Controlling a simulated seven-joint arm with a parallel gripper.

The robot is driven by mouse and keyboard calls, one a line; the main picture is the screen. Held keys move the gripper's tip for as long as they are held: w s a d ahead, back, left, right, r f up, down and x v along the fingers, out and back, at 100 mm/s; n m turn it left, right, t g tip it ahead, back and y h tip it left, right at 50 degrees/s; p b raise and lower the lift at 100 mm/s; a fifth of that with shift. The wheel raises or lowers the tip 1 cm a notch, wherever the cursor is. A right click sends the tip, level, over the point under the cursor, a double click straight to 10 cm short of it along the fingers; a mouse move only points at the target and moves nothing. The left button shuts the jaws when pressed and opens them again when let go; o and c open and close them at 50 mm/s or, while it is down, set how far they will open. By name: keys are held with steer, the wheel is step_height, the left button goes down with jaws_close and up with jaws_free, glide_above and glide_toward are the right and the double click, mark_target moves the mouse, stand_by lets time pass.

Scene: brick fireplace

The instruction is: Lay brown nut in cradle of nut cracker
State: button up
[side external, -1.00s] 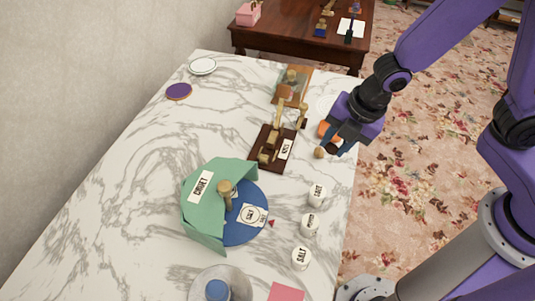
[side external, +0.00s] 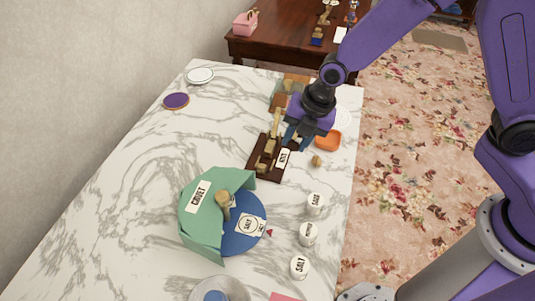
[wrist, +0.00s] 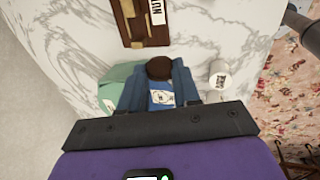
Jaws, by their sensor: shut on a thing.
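The nut cracker (side external: 259,170) is a dark wooden base with brass parts and a white label, on the marble table. Its base and label also show at the top of the wrist view (wrist: 127,20). My gripper (side external: 296,143) is above the right side of the nut cracker, fingers pointing down. In the wrist view, the brown nut (wrist: 159,67) is held between the tips of my blue fingers, apart from the nut cracker in that picture.
An orange dish (side external: 329,141) and a small tan nut (side external: 317,160) lie right of the nut cracker. A green folded screen (side external: 197,222) and blue disc (side external: 236,238) stand in front, with several white pots (side external: 315,203) to the right.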

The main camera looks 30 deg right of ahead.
steer(key=w+a+f, duration=0.1)
steer(key=w+f, duration=0.1)
steer(key=w+a+f, duration=0.1)
steer(key=w+f, duration=0.1)
steer(key=w+a+f, duration=0.1)
steer(key=w+f, duration=0.1)
steer(key=shift+w+a+f, duration=0.1)
steer(key=shift+a+f, duration=0.2)
steer(key=shift+f, duration=0.05)
steer(key=shift+d+x, duration=0.15)
steer(key=shift+x, duration=0.7)
steer(key=shift+d+x, duration=0.1)
steer(key=shift+x, duration=0.8)
steer(key=shift+f, duration=0.1)
steer(key=o, duration=1)
steer(key=shift+f, duration=0.1)
steer(key=v, duration=1.2)
